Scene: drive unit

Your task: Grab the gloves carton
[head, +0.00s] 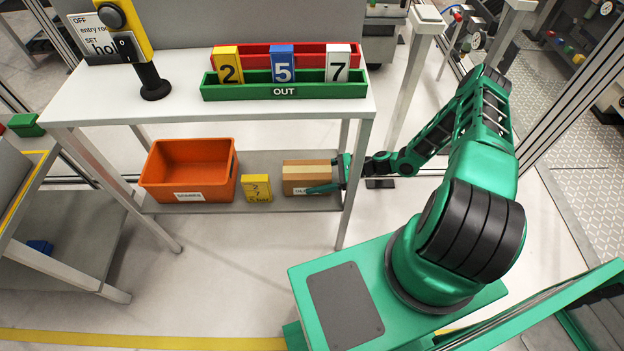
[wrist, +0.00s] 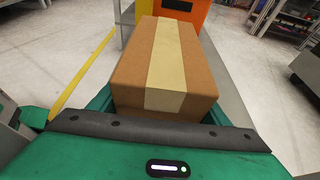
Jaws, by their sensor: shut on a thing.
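The gloves carton (head: 309,170) is a brown cardboard box with a pale tape strip, on the grey lower shelf of the white table. Its front label is partly covered by a green finger, so I cannot read it in full. My gripper (head: 335,174) reaches in from the right, its green fingers at the front and back of the carton's right end. In the wrist view the carton (wrist: 170,62) fills the space between the fingers, and my gripper (wrist: 163,108) is shut on it. I cannot tell whether the carton still touches the shelf.
An orange bin (head: 189,184) and a yellow box (head: 257,188) stand left of the carton on the lower shelf (head: 222,208). The tabletop (head: 183,108) above holds a green OUT rack (head: 285,91). A table leg (head: 354,186) stands close beside my gripper.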

